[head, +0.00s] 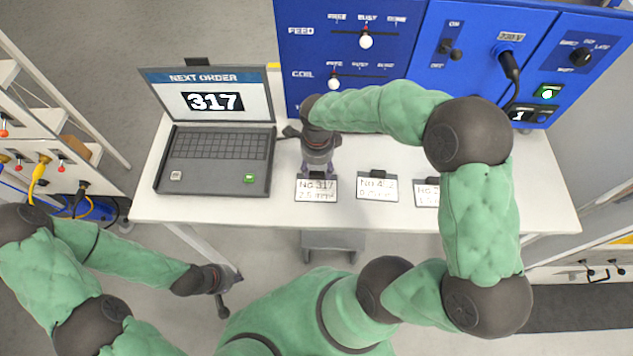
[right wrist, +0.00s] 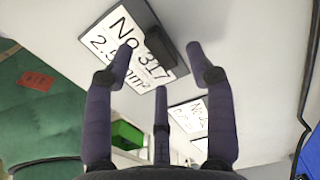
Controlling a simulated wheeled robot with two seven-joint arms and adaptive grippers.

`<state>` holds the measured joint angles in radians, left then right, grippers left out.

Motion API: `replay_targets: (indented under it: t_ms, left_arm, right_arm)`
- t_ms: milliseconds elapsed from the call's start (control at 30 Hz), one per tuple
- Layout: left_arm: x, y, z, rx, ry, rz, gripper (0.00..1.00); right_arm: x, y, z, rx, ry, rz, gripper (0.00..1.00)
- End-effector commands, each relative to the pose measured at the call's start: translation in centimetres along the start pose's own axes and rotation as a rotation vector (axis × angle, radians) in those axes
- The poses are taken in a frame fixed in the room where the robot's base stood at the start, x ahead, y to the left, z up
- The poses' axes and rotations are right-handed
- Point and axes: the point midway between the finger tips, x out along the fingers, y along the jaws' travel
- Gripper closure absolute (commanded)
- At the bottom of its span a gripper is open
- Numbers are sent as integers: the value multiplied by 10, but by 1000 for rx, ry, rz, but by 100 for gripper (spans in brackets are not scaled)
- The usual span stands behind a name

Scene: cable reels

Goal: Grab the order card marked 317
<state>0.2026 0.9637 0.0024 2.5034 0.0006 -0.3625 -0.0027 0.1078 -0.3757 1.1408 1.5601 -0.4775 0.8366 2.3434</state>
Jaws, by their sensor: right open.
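The order card marked No 317 (head: 316,190) stands at the front edge of the white table, below the laptop's right side. In the right wrist view the card (right wrist: 112,47) shows its number and a dark clip at its right side. My right gripper (head: 318,168) is just behind and above the card in the head view. In the right wrist view its fingers (right wrist: 160,65) are spread and empty, with the card beyond the left fingertip. My left gripper (head: 224,300) hangs low, off the table's front left; its fingers are too small to judge.
The laptop (head: 218,160) shows "NEXT ORDER 317". A second card (head: 377,187) and a third card (head: 426,193) stand to the right of card 317, the third partly hidden by my right arm. A blue panel (head: 345,20) with sliders and a plug stands behind.

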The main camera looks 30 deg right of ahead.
Motion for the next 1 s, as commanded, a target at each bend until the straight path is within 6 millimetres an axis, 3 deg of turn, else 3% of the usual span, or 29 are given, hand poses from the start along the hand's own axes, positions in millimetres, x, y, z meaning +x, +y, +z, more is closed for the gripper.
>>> replay_targets:
  t_ms: [200, 500, 533, 700, 733, 1000]
  left_arm:
    - [-3, 1, 0, 0, 0, 0, 100]
    - [-3, 1, 0, 0, 0, 0, 100]
    - [-3, 1, 0, 0, 0, 0, 100]
    - [-3, 1, 0, 0, 0, 0, 100]
    - [-3, 1, 0, 0, 0, 0, 100]
    - [-3, 1, 0, 0, 0, 0, 100]
  right_arm:
    - [28, 2, 0, 2, 0, 1, 44]
    - [33, 2, 0, 1, -1, 0, 44]
    - [33, 2, 0, 1, -1, 0, 47]
    - [33, 2, 0, 1, -1, 0, 95]
    - [33, 2, 0, 1, -1, 0, 100]
    - [33, 3, 0, 0, 0, 1, 100]
